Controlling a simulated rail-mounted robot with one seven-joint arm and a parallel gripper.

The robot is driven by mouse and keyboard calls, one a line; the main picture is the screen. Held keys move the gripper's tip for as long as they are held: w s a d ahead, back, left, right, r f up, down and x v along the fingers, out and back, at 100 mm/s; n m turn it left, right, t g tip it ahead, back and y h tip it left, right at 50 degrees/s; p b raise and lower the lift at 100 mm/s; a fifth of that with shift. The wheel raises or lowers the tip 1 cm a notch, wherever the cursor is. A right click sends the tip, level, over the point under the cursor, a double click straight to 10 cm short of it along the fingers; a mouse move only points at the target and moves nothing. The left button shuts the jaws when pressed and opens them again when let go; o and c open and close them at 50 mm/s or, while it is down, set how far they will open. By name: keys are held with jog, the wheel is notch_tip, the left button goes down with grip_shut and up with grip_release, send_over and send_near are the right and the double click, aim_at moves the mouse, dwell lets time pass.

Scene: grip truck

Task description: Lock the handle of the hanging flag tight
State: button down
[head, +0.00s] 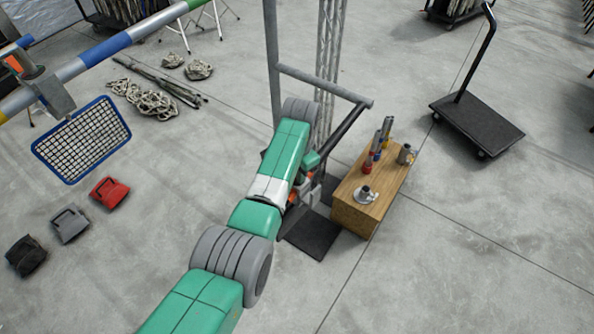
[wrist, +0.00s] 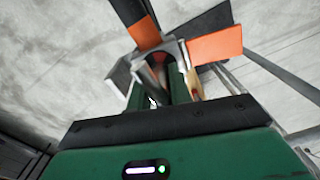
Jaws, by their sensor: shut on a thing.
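My arm reaches up the middle of the head view, and its links hide most of my gripper. In the wrist view my gripper (wrist: 161,84) has its dark green fingers on either side of a grey metal clamp piece (wrist: 173,50), which it holds. Orange parts (wrist: 216,44) and dark bars join this clamp. Which part is the handle, and how tight it is, I cannot tell. Some orange (head: 301,201) shows beside my arm in the head view. A black panel (head: 312,233) shows just below it; I cannot tell whether it hangs or lies flat.
A grey pole (head: 272,60) with a side bar (head: 325,85) stands close to my arm. A wooden box (head: 352,212) with small items is at its right. A black cart (head: 478,122) is at the right; open floor surrounds these.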

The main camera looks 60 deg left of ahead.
jog(key=shift+m, duration=0.6)
jog(key=c, duration=1.2)
grip_release()
jog(key=shift+w, duration=0.15)
jog(key=shift+c, duration=0.2)
